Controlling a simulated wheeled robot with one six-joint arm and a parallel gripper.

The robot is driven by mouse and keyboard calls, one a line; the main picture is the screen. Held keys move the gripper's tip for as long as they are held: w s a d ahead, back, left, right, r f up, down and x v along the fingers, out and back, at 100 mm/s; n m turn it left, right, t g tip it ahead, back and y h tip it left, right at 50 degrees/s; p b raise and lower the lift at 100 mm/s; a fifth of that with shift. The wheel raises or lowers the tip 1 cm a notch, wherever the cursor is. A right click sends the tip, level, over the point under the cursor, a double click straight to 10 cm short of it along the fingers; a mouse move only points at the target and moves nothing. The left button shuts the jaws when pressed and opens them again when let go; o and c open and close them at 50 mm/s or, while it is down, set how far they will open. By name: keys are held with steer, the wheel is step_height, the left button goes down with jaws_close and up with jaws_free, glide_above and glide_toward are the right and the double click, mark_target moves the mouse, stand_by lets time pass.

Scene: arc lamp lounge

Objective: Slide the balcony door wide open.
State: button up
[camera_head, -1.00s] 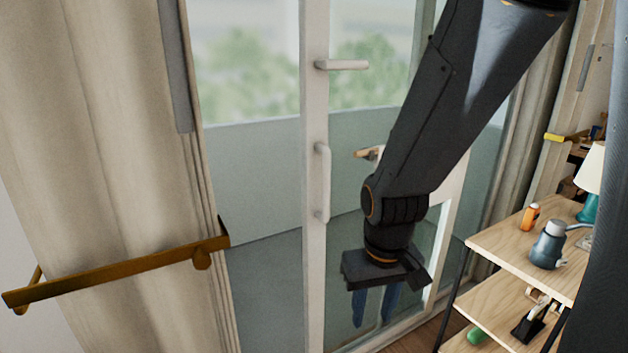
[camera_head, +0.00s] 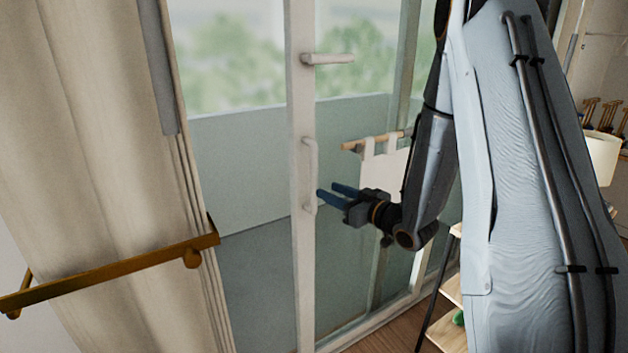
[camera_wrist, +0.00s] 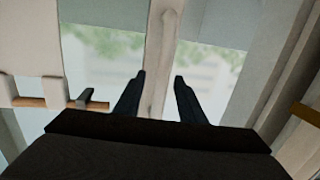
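The balcony door is glass with a white upright frame (camera_head: 302,250). That frame carries a vertical pull handle (camera_head: 312,165) and, above it, a lever handle (camera_head: 330,58). My gripper (camera_head: 327,190) has blue fingers pointing left, close to the lower part of the pull handle. In the wrist view, my gripper (camera_wrist: 160,75) is open, with its two fingers apart. The white upright (camera_wrist: 157,55) shows beyond and between the fingers. Whether a finger touches the handle I cannot tell. Nothing is held.
A beige curtain (camera_head: 90,150) with a brass holdback bar (camera_head: 110,272) stands at the left. A wooden rail with white cloth (camera_head: 385,165) hangs behind my gripper. A wooden shelf (camera_head: 447,335) is at lower right, partly hidden by my arm, with a lamp (camera_head: 601,155) beyond.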

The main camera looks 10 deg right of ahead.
steer(key=shift+y, duration=0.5)
steer(key=x, duration=0.2)
steer(key=p+x, duration=0.1)
steer(key=x, duration=0.2)
steer(key=r+p+x, duration=0.1)
steer(key=x, duration=0.1)
steer(key=shift+w+a, duration=0.15)
steer(key=shift+a, duration=0.05)
jaws_close()
